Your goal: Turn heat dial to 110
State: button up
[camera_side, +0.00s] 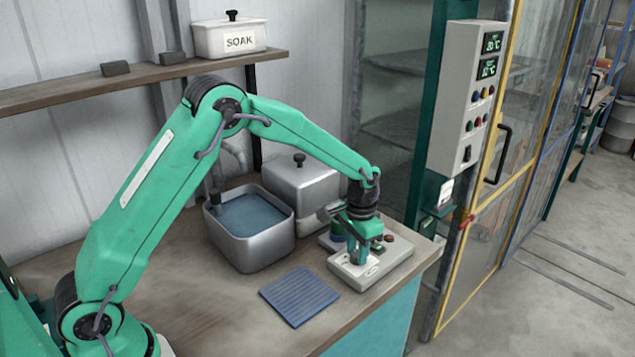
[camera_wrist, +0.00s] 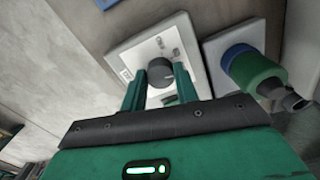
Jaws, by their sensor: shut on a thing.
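The dark round heat dial (camera_wrist: 160,72) sits on a pale control box (camera_wrist: 189,35) with small markings and a light pointer line on its face. Its setting is too small to read. My gripper (camera_wrist: 157,85) is shut on the dial, with one green finger on each side in the wrist view. In the side view my gripper (camera_side: 360,256) points down onto the control box (camera_side: 391,262) near the bench's right corner. The dial is hidden there behind my fingers.
A blue ribbed mat (camera_side: 300,296) and a water-filled metal tub (camera_side: 248,250) are close by. A lidded metal pot (camera_side: 302,187) stands behind. A blue-and-green cylinder (camera_wrist: 250,70) is beside the control box. A wall panel (camera_side: 466,100) with two displays hangs at right.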

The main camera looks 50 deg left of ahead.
jog(key=shift+r+m, duration=0.1)
jog(key=shift+m, duration=0.5)
jog(key=shift+w, duration=0.1)
jog(key=o, duration=1)
jog(key=shift+r, duration=3.85)
